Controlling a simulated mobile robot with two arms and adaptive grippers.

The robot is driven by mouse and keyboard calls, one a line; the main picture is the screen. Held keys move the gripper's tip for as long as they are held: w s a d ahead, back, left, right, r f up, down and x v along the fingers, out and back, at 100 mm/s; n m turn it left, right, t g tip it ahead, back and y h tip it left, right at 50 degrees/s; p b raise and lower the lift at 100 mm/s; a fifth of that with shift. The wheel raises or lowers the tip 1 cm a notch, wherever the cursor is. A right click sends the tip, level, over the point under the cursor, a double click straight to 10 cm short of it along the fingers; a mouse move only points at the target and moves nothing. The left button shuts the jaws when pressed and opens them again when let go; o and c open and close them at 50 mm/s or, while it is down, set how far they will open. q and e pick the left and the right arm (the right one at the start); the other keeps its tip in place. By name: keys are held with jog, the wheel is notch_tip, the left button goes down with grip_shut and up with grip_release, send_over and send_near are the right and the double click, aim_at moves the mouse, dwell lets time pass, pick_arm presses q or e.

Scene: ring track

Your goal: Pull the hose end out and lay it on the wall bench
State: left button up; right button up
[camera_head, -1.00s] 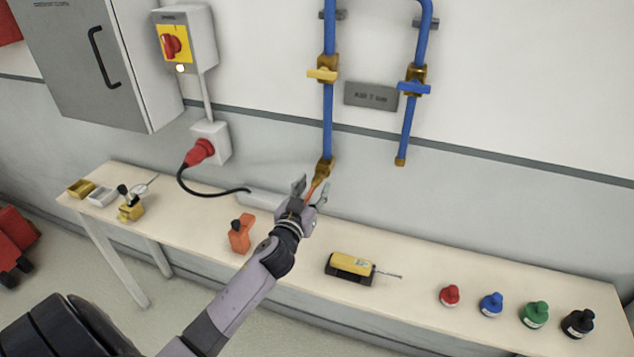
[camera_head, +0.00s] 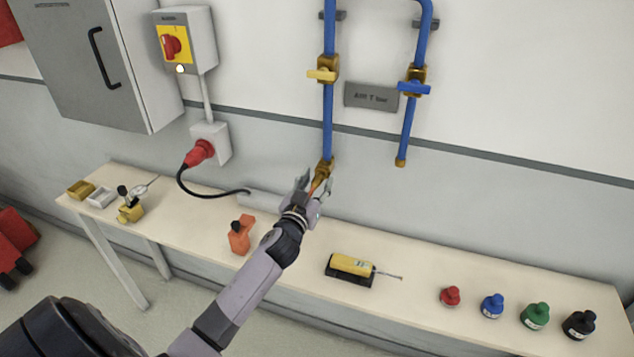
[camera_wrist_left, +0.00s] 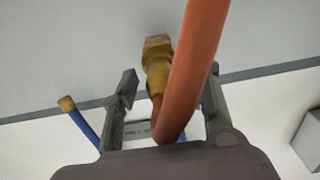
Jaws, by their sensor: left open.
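The orange hose (camera_wrist_left: 190,75) hangs from a brass fitting (camera_head: 324,170) at the lower end of the left blue pipe (camera_head: 328,125). In the left wrist view the brass fitting (camera_wrist_left: 156,65) and the hose lie between the two spread fingers. My left gripper (camera_head: 316,184) is open around the hose end, just below the fitting; in the head view it hides most of the hose. The wall bench (camera_head: 215,210) runs along the wall below. My right gripper is out of view.
On the bench stand an orange tool (camera_head: 241,234), a yellow device (camera_head: 351,267) and several coloured bottles (camera_head: 491,305). A second blue pipe (camera_head: 407,130) ends to the right. A red plug (camera_head: 200,152) and its black cable are at the left. Bare bench lies between the yellow device and the bottles.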

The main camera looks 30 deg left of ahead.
aim_at(313, 188)
pick_arm(q)
jog(key=shift+c, duration=0.4)
grip_shut()
dwell(0.6)
jog(key=shift+s, duration=0.1)
dwell(0.3)
jog(key=shift+p+v, duration=0.65)
jog(key=shift+v, duration=2.25)
